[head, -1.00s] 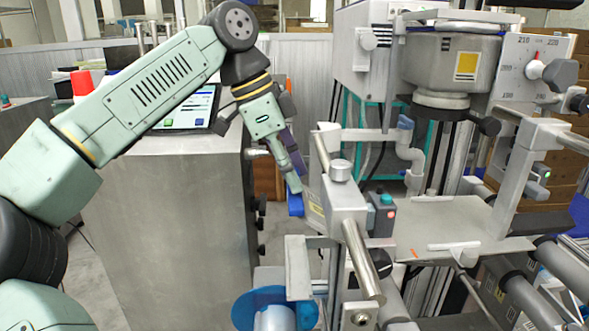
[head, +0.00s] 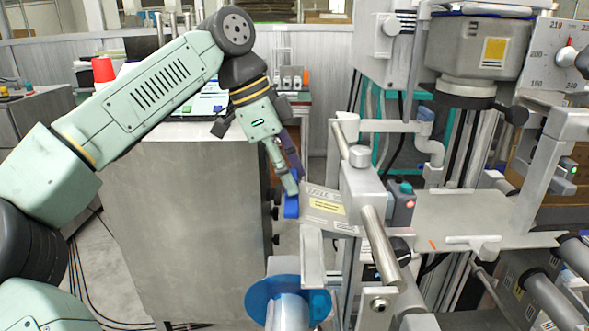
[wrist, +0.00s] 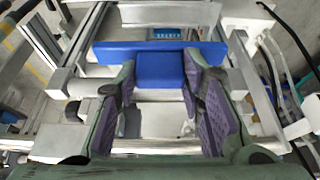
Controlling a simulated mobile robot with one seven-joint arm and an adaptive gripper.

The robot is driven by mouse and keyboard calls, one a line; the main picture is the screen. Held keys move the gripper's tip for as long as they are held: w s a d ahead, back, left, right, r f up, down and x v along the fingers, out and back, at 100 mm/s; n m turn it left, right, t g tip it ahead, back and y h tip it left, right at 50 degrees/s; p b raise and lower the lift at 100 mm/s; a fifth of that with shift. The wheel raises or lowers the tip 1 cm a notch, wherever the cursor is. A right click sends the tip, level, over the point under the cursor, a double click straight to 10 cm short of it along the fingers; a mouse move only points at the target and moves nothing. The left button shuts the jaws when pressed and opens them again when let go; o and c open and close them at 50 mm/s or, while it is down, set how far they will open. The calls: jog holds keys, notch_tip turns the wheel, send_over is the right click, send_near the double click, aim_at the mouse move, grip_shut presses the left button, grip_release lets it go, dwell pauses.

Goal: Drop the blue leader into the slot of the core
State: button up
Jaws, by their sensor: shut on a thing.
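My gripper (head: 289,190) is shut on the blue leader (head: 291,207), beside the left side of the grey machine. In the wrist view, my purple-padded fingers (wrist: 161,95) close on the leader's block (wrist: 160,72), and its wide blue bar (wrist: 110,53) extends crosswise beyond the fingertips. A blue disc (head: 258,296) with a pale cylinder (head: 287,312), which looks like the core, sits lower at the machine's front. The leader is above that disc and apart from it. I cannot make out the slot.
A grey block with a shiny roller (head: 381,245) stands just right of my gripper. A flat plate (head: 470,222) and more rollers lie farther right. A large grey cabinet (head: 190,235) stands to the left, with a narrow floor gap between.

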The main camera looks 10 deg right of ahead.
jog(key=w+a+f+b, duration=0.1)
jog(key=a+f, duration=0.3)
jog(key=a, duration=0.1)
jog(key=shift+f, duration=0.15)
dwell(0.9)
jog(key=shift+a, duration=0.15)
jog(key=w+a+f, duration=0.2)
jog(key=a+f, duration=0.5)
jog(key=a, duration=0.2)
jog(key=shift+f+b, duration=0.25)
jog(key=shift+b, duration=0.2)
dwell(1.6)
